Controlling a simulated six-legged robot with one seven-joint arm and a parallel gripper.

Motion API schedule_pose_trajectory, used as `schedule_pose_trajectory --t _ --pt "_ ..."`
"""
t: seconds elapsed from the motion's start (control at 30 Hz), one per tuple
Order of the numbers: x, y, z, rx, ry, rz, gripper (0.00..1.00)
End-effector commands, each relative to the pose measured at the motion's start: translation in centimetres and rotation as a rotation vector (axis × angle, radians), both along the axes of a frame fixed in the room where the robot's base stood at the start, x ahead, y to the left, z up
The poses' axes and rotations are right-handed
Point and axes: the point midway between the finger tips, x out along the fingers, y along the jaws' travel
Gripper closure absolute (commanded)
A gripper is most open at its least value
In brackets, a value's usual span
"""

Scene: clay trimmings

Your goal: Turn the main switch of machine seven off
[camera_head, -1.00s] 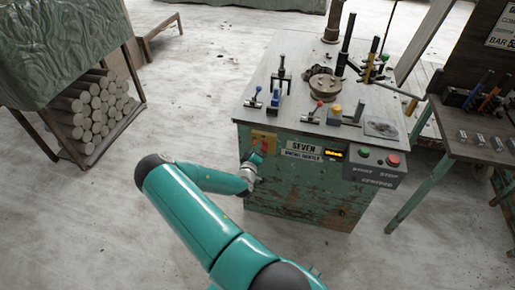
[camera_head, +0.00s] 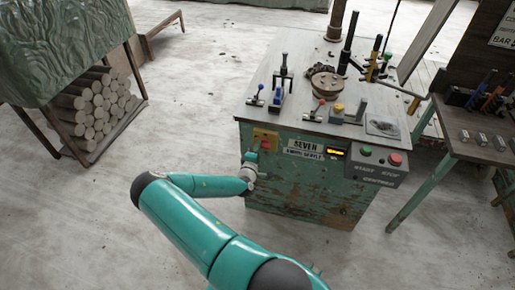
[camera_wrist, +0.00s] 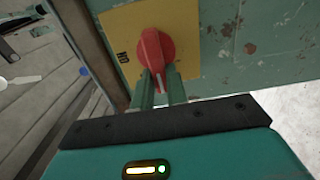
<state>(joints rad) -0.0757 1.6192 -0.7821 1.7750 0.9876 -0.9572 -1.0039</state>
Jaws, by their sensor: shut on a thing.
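The machine (camera_head: 310,185) is a green, rust-worn cabinet with a label reading SEVEN on its front. Its main switch is a red rotary knob (camera_wrist: 152,48) on a yellow plate (camera_wrist: 122,30) in the wrist view; the yellow plate also shows in the head view (camera_head: 265,134) at the cabinet's upper left front. Lettering that looks like ON stands left of the knob. My gripper (camera_wrist: 162,88) has its two fingers on either side of the knob's lower handle, shut on it. In the head view my gripper (camera_head: 251,160) partly covers the plate and knob.
A control box with a green button (camera_head: 366,151) and a red button (camera_head: 395,159) is at the cabinet's right, beside a lit display (camera_head: 335,152). Levers stand on the machine top. A tool table (camera_head: 470,140) is at right, stacked logs (camera_head: 95,105) at left.

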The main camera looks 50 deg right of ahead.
Motion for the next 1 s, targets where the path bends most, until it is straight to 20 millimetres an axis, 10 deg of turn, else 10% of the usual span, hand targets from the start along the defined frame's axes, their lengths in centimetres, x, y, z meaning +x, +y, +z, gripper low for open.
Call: schedule_pose_trajectory --t 0.33,0.47,1.0 --pt "0.0 0.1 0.0 -0.002 0.005 0.001 1.00" --pt "0.0 0.0 0.0 -0.001 0.005 0.001 0.64" --pt "-1.1 2.7 -0.1 0.000 0.005 0.003 0.64"
